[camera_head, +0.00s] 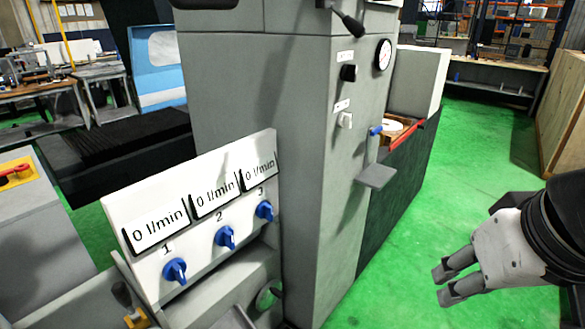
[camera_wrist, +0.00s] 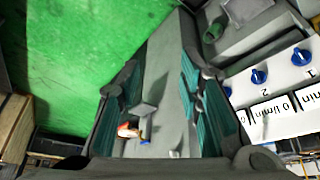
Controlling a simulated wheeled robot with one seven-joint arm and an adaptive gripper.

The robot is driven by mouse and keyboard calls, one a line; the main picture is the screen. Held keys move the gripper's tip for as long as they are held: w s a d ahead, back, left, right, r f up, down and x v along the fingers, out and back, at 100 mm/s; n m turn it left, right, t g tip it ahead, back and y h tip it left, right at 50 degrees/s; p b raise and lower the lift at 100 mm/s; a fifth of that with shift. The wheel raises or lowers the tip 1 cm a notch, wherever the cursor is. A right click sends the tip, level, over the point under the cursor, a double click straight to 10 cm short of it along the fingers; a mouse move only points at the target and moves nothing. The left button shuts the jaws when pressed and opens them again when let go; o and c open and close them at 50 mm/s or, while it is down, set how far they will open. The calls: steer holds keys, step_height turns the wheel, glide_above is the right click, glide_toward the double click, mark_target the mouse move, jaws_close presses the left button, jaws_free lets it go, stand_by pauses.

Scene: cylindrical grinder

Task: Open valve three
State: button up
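Valve three (camera_head: 264,210) is a blue knob under the number 3 on the white tilted panel (camera_head: 150,205) in the head view. Valve two (camera_head: 225,237) and valve one (camera_head: 175,270) sit to its left. All three displays above them read 0 l/min. My gripper (camera_head: 447,283) is at the lower right of the head view, well apart from the panel. Its fingers are spread with nothing between them. In the wrist view the open fingers (camera_wrist: 163,110) frame the machine. Valve two (camera_wrist: 259,76) and valve one (camera_wrist: 301,56) show there at the right; valve three is not clearly visible, probably behind a finger.
The grey machine cabinet (camera_head: 255,110) stands right of the panel, with a gauge (camera_head: 384,55), black knob (camera_head: 348,72) and a small ledge (camera_head: 376,176) sticking out. Green floor (camera_head: 420,230) is clear between cabinet and gripper. A wooden crate (camera_head: 565,120) stands at the right edge.

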steer(key=w+f+n+t, duration=0.3)
steer(key=w+n+t, duration=0.15)
steer(key=w, duration=2.75)
steer(key=n+y, duration=0.6)
steer(key=y, duration=0.5)
glide_toward(272, 210)
steer(key=shift+g, duration=0.45)
steer(key=x, duration=0.9)
steer(key=shift+w+r, duration=0.25)
steer(key=shift+r, duration=0.05)
jaws_close()
